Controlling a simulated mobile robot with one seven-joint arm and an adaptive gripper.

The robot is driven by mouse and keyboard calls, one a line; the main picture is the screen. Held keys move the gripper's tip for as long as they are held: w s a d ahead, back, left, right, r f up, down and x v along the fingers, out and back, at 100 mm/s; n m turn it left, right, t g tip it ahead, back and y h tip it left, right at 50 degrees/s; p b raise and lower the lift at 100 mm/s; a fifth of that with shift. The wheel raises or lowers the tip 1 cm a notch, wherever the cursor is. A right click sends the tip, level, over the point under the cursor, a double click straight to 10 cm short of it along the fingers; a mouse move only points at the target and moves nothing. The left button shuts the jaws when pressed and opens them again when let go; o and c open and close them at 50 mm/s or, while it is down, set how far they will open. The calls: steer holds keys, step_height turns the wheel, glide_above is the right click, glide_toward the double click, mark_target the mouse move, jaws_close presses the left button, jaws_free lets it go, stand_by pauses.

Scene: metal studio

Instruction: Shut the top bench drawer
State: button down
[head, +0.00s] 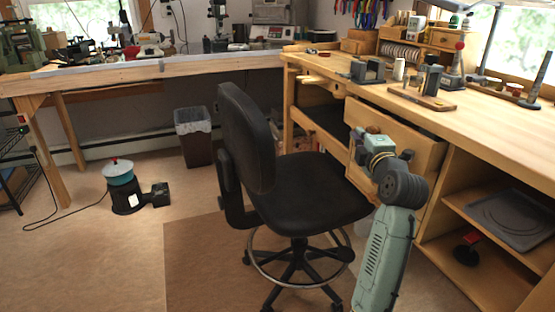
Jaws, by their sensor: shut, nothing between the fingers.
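The top bench drawer (403,128) is a light wooden box under the top of the right-hand workbench (480,128). It stands pulled out, with a dark gap showing between its upper edge and the bench top. My arm rises from the lower right, and my gripper (361,134) is at its far end, in front of the left part of the drawer front. My gripper is shut and empty. The arm covers part of the drawer front, and I cannot tell whether the fingers touch it.
A black swivel chair (247,140) stands close left of my arm and the drawer. Open shelves (500,245) lie right of the drawer, with a grey tray (515,218). Tools crowd the bench top. A waste bin (193,140) stands behind; the floor at left is mostly free.

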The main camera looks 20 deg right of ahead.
mark_target(378, 132)
steer(key=shift+d+b, duration=0.7)
steer(key=shift+d, duration=2.05)
steer(key=shift+w, duration=0.1)
